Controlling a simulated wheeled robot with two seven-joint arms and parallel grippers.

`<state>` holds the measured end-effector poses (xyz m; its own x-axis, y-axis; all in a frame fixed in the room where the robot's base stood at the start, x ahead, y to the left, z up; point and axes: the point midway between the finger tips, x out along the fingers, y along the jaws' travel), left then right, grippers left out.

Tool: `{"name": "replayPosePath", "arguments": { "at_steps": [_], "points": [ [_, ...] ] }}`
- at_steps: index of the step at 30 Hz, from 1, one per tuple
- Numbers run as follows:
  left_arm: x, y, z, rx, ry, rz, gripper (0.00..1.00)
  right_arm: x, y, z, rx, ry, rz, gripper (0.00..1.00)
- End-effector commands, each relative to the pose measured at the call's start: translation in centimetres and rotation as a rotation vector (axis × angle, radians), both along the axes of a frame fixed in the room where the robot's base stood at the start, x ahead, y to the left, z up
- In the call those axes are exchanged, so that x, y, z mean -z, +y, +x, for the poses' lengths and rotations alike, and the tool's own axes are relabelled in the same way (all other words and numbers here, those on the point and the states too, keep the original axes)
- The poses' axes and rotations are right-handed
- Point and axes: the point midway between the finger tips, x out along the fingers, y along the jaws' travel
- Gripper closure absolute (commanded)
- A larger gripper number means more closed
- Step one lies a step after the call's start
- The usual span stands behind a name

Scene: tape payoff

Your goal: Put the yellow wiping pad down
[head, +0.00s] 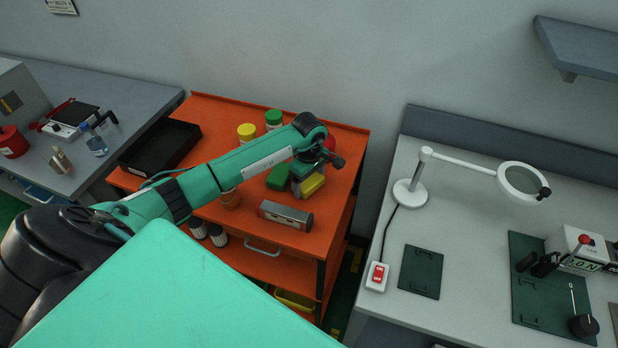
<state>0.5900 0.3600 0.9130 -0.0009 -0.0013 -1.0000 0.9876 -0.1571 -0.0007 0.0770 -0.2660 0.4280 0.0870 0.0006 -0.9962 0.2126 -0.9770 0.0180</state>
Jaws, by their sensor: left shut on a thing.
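The yellow wiping pad (314,186) is in the head view at the right part of the orange cart top. My left gripper (302,184) reaches down over the cart and is shut on the yellow pad. The gripper hides part of the pad, and I cannot tell whether the pad touches the cart top. My right gripper is not in view.
A grey box (286,215) lies at the front of the orange cart (345,146). Yellow-lidded (246,131) and green-lidded (273,117) jars stand behind my arm. A black tray (160,146) is at left. A bench with a magnifier lamp (410,192) stands right.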

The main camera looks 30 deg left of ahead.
Motion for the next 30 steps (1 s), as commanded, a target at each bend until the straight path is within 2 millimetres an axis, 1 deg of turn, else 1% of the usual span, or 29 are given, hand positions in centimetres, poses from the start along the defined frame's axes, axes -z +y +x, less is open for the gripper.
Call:
{"name": "replayPosePath", "arguments": {
  "at_steps": [6, 10, 11, 13, 14, 20, 23, 24, 26, 30],
  "points": [
    [0.0, 0.0, 0.1, 0.0, -0.002, 0.001, 0.4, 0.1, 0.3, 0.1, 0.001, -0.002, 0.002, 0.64],
    [0.5, 0.1, 0.1, 0.0, -0.002, 0.001, 0.4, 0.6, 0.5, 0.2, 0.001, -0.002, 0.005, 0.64],
    [0.3, 0.0, 0.1, 0.0, -0.002, 0.001, 0.15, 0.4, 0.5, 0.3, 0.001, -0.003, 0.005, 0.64],
    [0.3, 0.0, 0.1, 0.0, -0.002, 0.001, 0.01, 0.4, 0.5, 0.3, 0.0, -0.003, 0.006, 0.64],
    [0.3, 0.0, 0.1, 0.0, -0.002, 0.001, 0.0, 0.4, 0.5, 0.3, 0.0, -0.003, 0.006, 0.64],
    [0.2, 0.0, 0.1, 0.0, -0.002, 0.0, 0.0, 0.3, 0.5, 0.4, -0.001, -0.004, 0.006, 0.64],
    [-0.2, 0.0, 0.1, -0.001, -0.002, 0.0, 0.0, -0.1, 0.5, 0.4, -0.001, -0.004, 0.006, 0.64],
    [-0.4, 0.1, 0.1, -0.001, -0.004, 0.0, 0.0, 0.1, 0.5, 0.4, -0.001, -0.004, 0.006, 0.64],
    [-1.1, 0.2, 0.2, 0.0, -0.006, 0.002, 0.0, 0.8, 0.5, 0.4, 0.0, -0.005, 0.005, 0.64],
    [-4.0, 0.2, 0.2, -0.001, -0.009, 0.004, 0.0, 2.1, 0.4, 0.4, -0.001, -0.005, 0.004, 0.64]
  ]
}}
